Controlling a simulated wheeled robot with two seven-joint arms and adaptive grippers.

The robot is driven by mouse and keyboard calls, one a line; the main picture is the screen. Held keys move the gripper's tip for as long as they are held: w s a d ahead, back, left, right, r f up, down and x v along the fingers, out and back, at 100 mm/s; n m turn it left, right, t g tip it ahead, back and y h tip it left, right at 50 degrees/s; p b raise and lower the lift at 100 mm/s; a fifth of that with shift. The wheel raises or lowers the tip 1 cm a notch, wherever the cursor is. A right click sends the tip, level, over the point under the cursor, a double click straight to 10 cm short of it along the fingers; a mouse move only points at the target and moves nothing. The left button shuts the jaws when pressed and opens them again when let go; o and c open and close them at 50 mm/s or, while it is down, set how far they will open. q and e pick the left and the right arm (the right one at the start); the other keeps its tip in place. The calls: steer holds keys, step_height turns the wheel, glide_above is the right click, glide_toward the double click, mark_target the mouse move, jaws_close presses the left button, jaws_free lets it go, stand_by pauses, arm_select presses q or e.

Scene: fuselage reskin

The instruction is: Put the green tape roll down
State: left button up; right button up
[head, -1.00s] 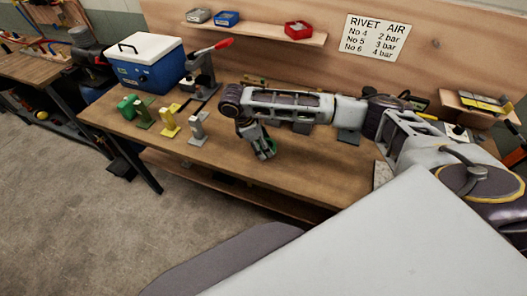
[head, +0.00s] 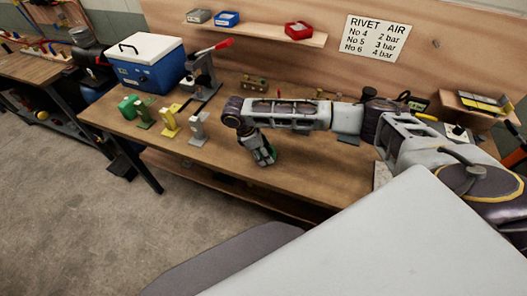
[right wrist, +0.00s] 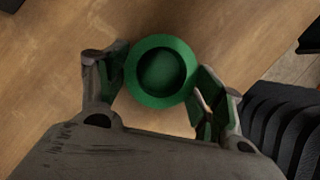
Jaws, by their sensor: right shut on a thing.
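In the right wrist view the green tape roll (right wrist: 161,71) is seen from above as a round green ring. It lies between the two fingers of my right gripper (right wrist: 160,85), which press on its sides. Wooden bench top shows behind it; whether the roll touches the bench I cannot tell. In the head view my right gripper (head: 264,158) points down close to the bench's front part, with a bit of the green roll (head: 272,156) beside the fingers. My left gripper is not in view.
On the bench (head: 300,172) to the left stand green, yellow and grey clamp-like tools (head: 170,124), a red-handled press (head: 204,72) and a blue cool box (head: 146,68). A shelf with small boxes (head: 298,30) hangs behind. The wood around my right gripper is clear.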

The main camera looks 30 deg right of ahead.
steer(key=shift+f, duration=0.1)
steer(key=o, duration=1)
steer(key=shift+p+v, duration=0.3)
steer(key=shift+v, duration=5.8)
steer(key=shift+s+d, duration=0.1)
steer(key=shift+o, duration=0.5)
